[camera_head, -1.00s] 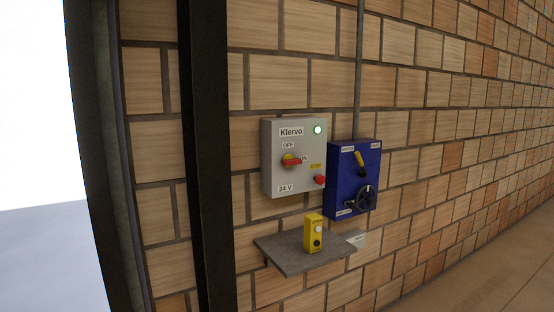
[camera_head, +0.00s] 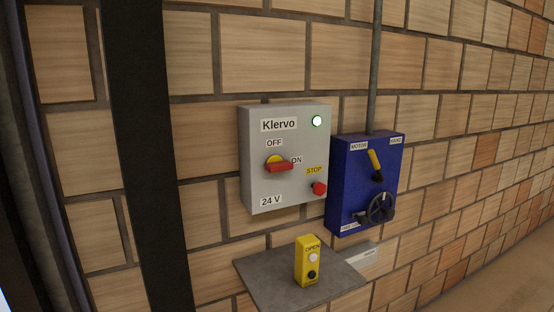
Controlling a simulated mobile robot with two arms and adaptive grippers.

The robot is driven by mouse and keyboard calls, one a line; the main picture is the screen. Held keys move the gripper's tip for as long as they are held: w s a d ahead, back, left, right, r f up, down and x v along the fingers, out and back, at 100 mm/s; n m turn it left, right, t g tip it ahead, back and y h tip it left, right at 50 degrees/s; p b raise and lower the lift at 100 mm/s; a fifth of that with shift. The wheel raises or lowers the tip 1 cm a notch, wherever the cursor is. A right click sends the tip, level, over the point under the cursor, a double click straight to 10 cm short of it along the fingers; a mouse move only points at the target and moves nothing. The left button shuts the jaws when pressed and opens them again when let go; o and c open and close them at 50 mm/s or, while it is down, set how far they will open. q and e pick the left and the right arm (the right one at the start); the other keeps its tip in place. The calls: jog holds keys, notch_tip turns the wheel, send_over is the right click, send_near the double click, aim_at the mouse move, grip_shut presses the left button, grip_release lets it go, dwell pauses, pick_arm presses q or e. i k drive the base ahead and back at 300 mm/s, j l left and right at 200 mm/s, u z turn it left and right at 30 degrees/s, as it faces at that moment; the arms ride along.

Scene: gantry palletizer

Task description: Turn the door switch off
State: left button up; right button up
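A grey control box (camera_head: 262,190) labelled "Klervo" and "24 V" hangs on the brick wall in the head view. Its rotary switch (camera_head: 279,165) has a red handle on a yellow disc, with "OFF" above and "ON" to the right. The red handle lies roughly horizontal, toward the "ON" label. A red button (camera_head: 319,188) sits below a yellow "STOP" label. Neither of my grippers is in view.
A blue box (camera_head: 347,190) with a yellow lever (camera_head: 375,161) and a black handwheel (camera_head: 381,207) hangs to the right. A grey shelf (camera_head: 262,278) below carries a yellow button unit (camera_head: 308,262). A dark post (camera_head: 150,150) stands at the left.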

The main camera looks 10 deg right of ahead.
aim_at(275, 164)
jog(key=l+u, duration=0.3)
jog(key=l, duration=1.25)
jog(key=l+u, duration=0.25)
jog(key=l, duration=1.3)
